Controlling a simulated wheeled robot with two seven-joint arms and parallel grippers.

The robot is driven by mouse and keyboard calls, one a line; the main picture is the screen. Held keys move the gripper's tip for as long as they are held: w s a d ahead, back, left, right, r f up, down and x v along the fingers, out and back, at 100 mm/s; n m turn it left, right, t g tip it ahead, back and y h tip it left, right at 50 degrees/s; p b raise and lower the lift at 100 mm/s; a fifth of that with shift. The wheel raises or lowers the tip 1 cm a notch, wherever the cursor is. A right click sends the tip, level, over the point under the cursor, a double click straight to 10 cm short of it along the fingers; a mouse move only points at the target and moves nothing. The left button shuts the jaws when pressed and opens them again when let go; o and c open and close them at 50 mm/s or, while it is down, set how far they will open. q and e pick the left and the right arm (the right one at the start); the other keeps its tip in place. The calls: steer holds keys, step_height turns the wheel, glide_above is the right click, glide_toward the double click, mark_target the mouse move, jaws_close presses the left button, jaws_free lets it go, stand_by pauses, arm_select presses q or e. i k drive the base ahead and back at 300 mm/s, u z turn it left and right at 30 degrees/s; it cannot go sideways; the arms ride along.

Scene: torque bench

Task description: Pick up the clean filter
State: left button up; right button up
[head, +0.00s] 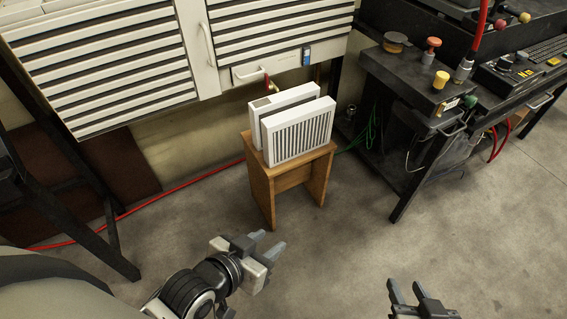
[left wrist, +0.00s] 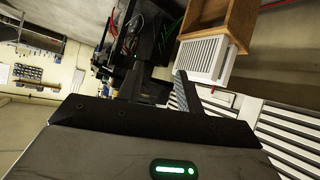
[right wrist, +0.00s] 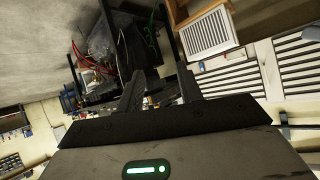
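Two white-framed filters stand upright side by side on a small wooden stool (head: 265,190). The front filter (head: 298,132) shows a face of pale pleats with dark gaps. The rear filter (head: 283,98) is mostly hidden behind it; only its top and left edge show. I cannot tell by look which is clean. A pleated filter also shows in the left wrist view (left wrist: 205,56) and the right wrist view (right wrist: 206,32). My left gripper (head: 268,247) is open and empty, below and in front of the stool. My right gripper (head: 407,290) is open and empty at the lower right.
A white louvred cabinet (head: 100,70) stands behind the stool. A dark workbench (head: 420,85) with knobs and a keyboard is at the right. A red hose (head: 185,186) runs along the floor at the left. The floor (head: 370,240) before the stool is clear.

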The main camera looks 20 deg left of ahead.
mark_target(288, 135)
steer(key=z, duration=0.75)
steer(key=k, duration=0.25)
steer(key=u, duration=2)
steer(key=i, duration=0.85)
steer(key=z, duration=0.2)
